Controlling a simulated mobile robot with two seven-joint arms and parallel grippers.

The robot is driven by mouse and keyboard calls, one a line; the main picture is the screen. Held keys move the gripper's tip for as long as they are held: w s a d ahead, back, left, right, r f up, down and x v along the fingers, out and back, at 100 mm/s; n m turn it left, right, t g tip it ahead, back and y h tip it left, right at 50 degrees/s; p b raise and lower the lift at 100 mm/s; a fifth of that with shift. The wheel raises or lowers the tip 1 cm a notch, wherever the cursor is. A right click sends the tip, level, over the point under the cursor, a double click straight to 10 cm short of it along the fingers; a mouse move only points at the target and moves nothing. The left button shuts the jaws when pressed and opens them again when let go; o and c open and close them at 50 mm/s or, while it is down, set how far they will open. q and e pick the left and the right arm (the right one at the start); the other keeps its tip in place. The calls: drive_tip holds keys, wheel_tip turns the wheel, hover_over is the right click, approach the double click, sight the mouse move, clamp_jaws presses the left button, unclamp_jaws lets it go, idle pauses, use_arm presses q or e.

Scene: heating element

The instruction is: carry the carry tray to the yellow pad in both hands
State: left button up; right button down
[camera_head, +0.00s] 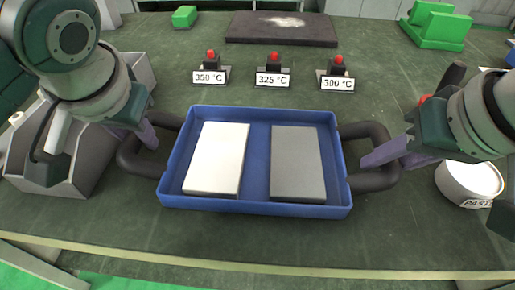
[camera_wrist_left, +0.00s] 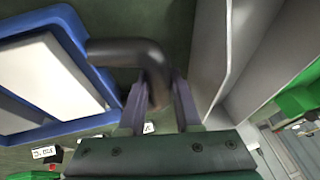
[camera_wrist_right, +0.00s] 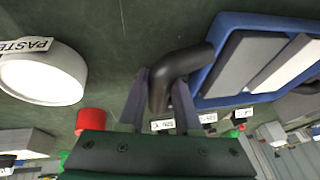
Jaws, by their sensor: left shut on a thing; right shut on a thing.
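The carry tray (camera_head: 255,207) is a blue shallow tray with a dark handle at each end, in the middle of the head view. A white slab (camera_head: 217,158) lies in its left half and a grey slab (camera_head: 297,163) in its right half. My left gripper (camera_head: 140,135) is shut on the left handle (camera_wrist_left: 125,50). My right gripper (camera_head: 385,152) is shut on the right handle (camera_wrist_right: 185,62). The tray looks level; I cannot tell whether it touches the bench. I see no yellow pad in these views.
Behind the tray stand three red-topped buttons with temperature labels (camera_head: 272,80) and a dark slab (camera_head: 280,30). A grey bin (camera_head: 85,165) is at left. A white paste tub (camera_head: 468,182) is at right. The bench's front edge (camera_head: 250,265) is close.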

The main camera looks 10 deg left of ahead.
use_arm(q)
clamp_jaws()
drive_tip(key=shift+r, duration=0.1)
idle(0.8)
